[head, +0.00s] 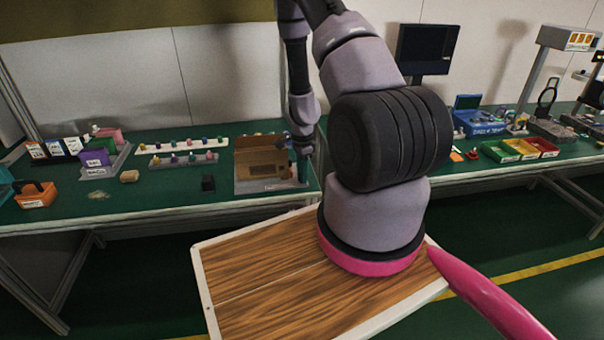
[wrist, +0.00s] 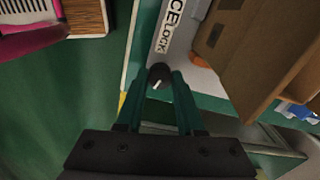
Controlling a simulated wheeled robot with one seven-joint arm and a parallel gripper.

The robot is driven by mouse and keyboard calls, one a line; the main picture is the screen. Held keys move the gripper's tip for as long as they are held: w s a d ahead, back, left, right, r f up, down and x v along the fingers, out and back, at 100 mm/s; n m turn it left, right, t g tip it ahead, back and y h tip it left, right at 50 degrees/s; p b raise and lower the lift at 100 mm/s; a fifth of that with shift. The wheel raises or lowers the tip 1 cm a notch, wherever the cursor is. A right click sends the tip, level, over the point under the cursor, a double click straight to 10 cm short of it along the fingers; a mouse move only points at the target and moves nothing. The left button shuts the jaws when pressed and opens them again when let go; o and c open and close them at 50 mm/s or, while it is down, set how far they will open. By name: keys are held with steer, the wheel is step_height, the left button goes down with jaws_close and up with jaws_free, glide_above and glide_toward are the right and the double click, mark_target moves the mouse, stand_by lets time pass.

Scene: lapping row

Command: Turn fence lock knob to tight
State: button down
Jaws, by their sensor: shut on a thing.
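The fence lock knob (wrist: 159,73) is small, round and black with a white pointer mark, which points down and slightly left in the wrist view. It sits at the end of a light grey plate (wrist: 172,32) lettered "...CE LOCK"; the rest of the lettering is cut off. My gripper (wrist: 160,82) is shut on the knob, with one teal finger on each side of it. In the head view my gripper (head: 303,167) points down at the bench's front edge, and I cannot make out the knob there. No tight marking is readable.
A brown cardboard box (head: 262,158) stands just left of my gripper on the green bench (head: 150,203); it is at right in the wrist view (wrist: 262,50). Small racks (head: 180,160) stand farther left. A blue box (head: 478,117) and colored bins (head: 520,149) are at right.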

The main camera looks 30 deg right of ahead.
steer(key=shift+w+m, duration=0.1)
steer(key=shift+m, duration=0.3)
steer(key=c, duration=0.5)
jaws_free()
steer(key=r, duration=1)
steer(key=shift+s+r, duration=0.2)
steer(key=shift+r, duration=0.2)
steer(key=shift+r, duration=0.1)
